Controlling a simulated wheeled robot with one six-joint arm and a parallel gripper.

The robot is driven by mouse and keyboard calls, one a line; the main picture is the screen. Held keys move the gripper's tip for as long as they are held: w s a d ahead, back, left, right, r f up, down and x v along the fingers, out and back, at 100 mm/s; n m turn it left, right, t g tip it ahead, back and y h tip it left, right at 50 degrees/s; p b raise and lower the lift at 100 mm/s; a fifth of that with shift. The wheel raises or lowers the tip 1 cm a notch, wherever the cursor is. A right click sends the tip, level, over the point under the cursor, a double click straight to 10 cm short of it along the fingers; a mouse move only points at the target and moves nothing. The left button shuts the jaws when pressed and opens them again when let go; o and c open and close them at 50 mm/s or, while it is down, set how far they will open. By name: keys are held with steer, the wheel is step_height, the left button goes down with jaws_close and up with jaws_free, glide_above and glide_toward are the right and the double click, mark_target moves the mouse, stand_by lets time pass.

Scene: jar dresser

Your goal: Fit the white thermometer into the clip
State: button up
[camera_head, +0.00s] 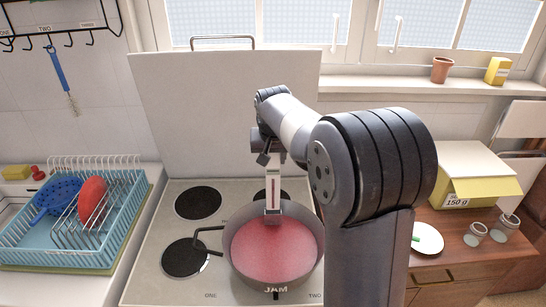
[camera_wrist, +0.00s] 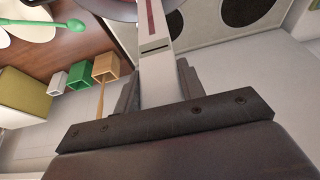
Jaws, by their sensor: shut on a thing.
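The white thermometer (camera_head: 273,188), with a dark red strip, stands roughly upright at the far rim of the jam pan (camera_head: 235,258). My gripper (camera_head: 268,157) is shut on its upper end. In the wrist view the thermometer (camera_wrist: 158,75) runs between the two fingers of my gripper (camera_wrist: 156,88), with the pan's edge (camera_wrist: 112,9) beyond it. A small grey piece (camera_head: 272,217) shows at the thermometer's lower end by the rim. It may be the clip, but I cannot tell whether the thermometer sits in it.
The pan holds red jam (camera_head: 275,250) and stands on the hob (camera_head: 150,280), before a tall pale panel (camera_head: 205,110). A blue dish rack (camera_head: 95,255) is at left. A yellow box (camera_head: 475,190), jars (camera_head: 474,235) and a white plate (camera_head: 428,240) are at right.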

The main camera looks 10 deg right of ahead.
steer(key=shift+f+b, duration=2.65)
steer(key=shift+f, duration=1.25)
steer(key=o, duration=1.3)
steer(key=shift+r, duration=0.1)
steer(key=b, duration=0.1)
glide_toward(273, 176)
steer(key=shift+w+f, duration=0.1)
steer(key=shift+f, duration=0.2)
steer(key=shift+r, duration=0.1)
